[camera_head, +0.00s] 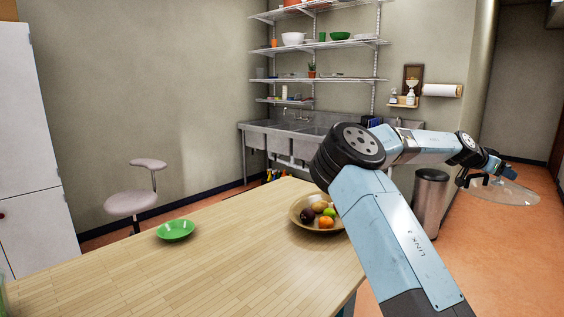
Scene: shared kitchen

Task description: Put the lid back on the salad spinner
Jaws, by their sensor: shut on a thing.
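My gripper (484,181) is at the far right of the head view, at the end of my outstretched arm. It is shut on a clear, round, shallow lid (512,193). The lid hangs in the air over the orange floor, right of the table and apart from it. The exact grip point is too small to make out. I cannot make out the salad spinner's bowl in this view. A sliver of something green (3,297) shows at the lower left edge, too cut off to identify.
The wooden table (215,270) holds a green dish (175,230) and a fruit bowl (297,217), partly behind my arm. A stool (132,202) stands behind the table. A bin (430,200) stands left of the lid. Sinks (275,138) and shelves (315,80) line the back wall.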

